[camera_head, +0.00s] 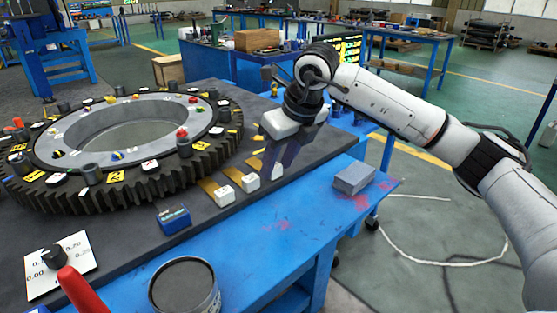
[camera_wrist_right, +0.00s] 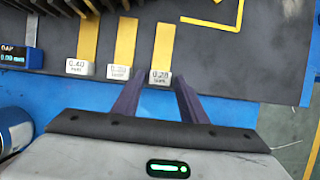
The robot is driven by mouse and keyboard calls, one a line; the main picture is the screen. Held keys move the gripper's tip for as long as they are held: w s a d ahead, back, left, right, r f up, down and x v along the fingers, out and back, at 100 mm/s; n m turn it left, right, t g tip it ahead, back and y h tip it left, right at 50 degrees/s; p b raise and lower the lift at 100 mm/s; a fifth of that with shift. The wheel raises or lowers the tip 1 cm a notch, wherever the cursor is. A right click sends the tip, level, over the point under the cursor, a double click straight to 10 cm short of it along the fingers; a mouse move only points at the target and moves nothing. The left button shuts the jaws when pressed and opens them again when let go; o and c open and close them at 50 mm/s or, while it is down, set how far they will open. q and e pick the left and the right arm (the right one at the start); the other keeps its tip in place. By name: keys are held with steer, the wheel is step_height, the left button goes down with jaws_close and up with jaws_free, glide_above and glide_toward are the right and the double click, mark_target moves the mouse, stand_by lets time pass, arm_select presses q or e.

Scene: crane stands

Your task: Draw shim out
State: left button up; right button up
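Three brass-coloured shim strips with white label blocks lie side by side under the near edge of the big gear ring (camera_head: 120,145). In the right wrist view the blocks read 0.40 (camera_wrist_right: 80,68), a blurred middle value (camera_wrist_right: 118,72) and 0.20 (camera_wrist_right: 160,77). My right gripper (camera_head: 277,164) is at the rightmost block. In the right wrist view its two purple fingers (camera_wrist_right: 155,84) are apart, one on each side of the 0.20 block. A finger partly covers the rightmost strip in the head view. Whether the fingers touch the block cannot be told. My left gripper is not in view.
A blue gap display (camera_head: 173,219) sits left of the shims. A dial plate (camera_head: 60,266), a round dark-topped can (camera_head: 184,288) and a red handle (camera_head: 82,292) are nearer. A grey block (camera_head: 353,178) lies on the blue table's right. The dark plate right of the shims is clear.

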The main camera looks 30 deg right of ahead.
steer(key=shift+o, duration=0.3)
steer(key=shift+r, duration=0.1)
steer(key=shift+s+r, duration=0.1)
steer(key=shift+r, duration=0.2)
steer(key=v, duration=0.9)
steer(key=shift+s+r+p, duration=0.15)
steer(key=shift+r+p, duration=0.1)
steer(key=shift+p, duration=0.1)
